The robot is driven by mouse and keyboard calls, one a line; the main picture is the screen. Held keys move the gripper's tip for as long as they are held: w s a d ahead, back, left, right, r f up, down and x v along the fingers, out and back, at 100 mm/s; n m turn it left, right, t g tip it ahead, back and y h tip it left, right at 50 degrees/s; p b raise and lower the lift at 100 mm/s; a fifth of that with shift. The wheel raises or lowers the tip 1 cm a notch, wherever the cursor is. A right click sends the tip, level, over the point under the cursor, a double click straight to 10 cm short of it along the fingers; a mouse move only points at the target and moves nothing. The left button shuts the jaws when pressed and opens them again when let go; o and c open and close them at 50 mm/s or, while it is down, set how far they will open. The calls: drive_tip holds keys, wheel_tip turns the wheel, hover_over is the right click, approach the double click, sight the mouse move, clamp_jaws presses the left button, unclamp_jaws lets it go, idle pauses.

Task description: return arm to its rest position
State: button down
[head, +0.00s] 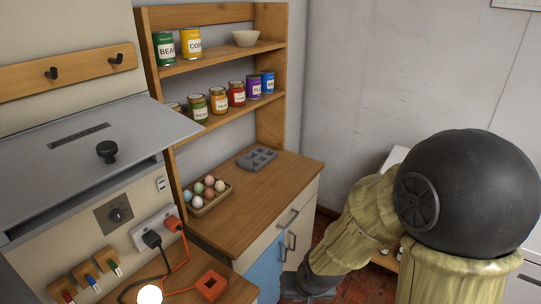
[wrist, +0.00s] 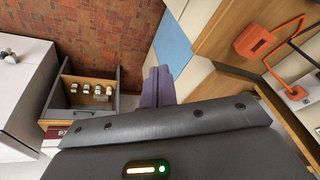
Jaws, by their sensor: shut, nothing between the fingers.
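My gripper shows in the wrist view (wrist: 158,84) as two purplish-grey fingers side by side, shut and empty. They point toward the brick-red floor (wrist: 90,30), beside a blue cabinet door (wrist: 172,42). In the head view my arm, with a large black round joint and tan covers, fills the right side. It bends down to the lower middle, in front of the counter's right end. The gripper's fingertips are not clear in the head view. My gripper touches nothing that I can make out.
A wooden counter (head: 262,186) bears an egg tray (head: 208,204) and a grey mould (head: 257,159). Shelves above hold several cans and jars. A small open wooden unit (wrist: 92,100) stands left in the wrist view.

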drive_tip(key=s+d+r+h, duration=0.1)
drive_tip(key=s+d+r, duration=0.2)
drive_tip(key=d+r, duration=0.2)
drive_tip(key=d, duration=0.3)
drive_tip(key=shift+s+d+g+h, duration=0.15)
drive_tip(key=shift+d+g+h, duration=0.15)
drive_tip(key=shift+g, duration=0.1)
